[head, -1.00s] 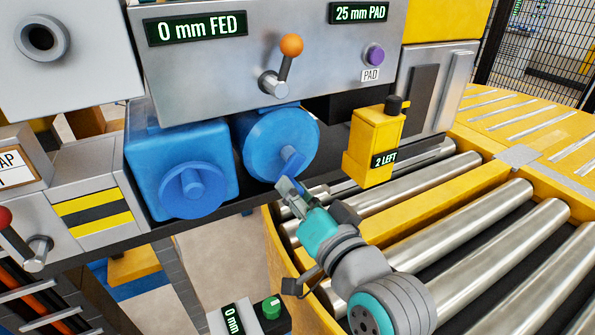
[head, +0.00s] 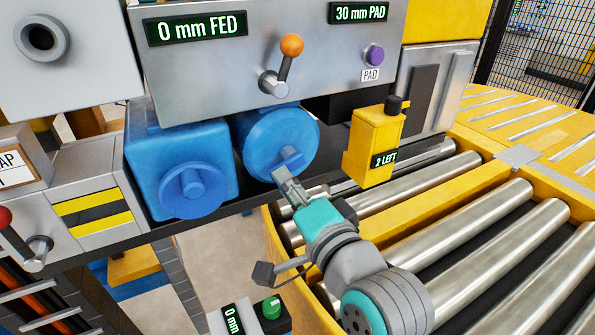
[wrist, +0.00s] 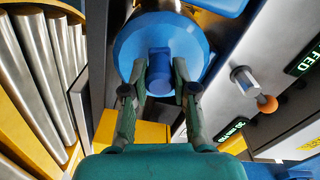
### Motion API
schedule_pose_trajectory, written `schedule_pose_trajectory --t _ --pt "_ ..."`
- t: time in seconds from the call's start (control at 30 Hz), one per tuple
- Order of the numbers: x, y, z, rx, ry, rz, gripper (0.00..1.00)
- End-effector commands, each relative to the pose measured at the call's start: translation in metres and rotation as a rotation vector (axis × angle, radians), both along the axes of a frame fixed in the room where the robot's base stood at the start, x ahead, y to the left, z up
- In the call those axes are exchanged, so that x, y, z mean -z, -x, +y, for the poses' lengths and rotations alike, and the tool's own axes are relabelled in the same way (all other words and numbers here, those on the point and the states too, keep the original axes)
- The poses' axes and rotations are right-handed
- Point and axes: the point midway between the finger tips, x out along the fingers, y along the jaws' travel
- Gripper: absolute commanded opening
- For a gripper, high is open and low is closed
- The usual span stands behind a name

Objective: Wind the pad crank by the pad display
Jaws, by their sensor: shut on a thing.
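The pad display (head: 359,13) reads 30 mm PAD on the grey panel at top right in the head view. The crank is a blue round disc (head: 270,136) with a raised bar handle (head: 289,163) on its face, below the panel. My gripper (head: 284,176) is shut on this handle, at the lower part of the disc. In the wrist view both fingers (wrist: 160,92) stand either side of the blue handle (wrist: 159,62), with the disc (wrist: 140,35) behind it. Part of the handle is hidden by the fingers.
A second blue knob (head: 190,187) sits left of the crank. An orange-tipped lever (head: 290,46) and a purple PAD button (head: 375,55) are above. A yellow box (head: 371,150) reading 2 LEFT hangs close on the right. Metal rollers (head: 470,222) lie below right.

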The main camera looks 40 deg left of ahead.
Motion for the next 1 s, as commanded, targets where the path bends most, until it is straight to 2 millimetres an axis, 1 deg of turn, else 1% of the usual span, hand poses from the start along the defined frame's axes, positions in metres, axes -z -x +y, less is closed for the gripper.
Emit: schedule_pose_trajectory --t 0.33,0.6,0.7,1.0 --pt "-0.002 0.001 0.0 -0.001 -0.014 0.026 0.0" --pt "-0.011 0.002 0.001 -0.001 -0.107 0.248 0.0" --pt "-0.013 0.002 0.001 -0.002 -0.126 0.296 0.0" --pt "-0.013 0.002 0.001 -0.002 -0.131 0.309 0.0"
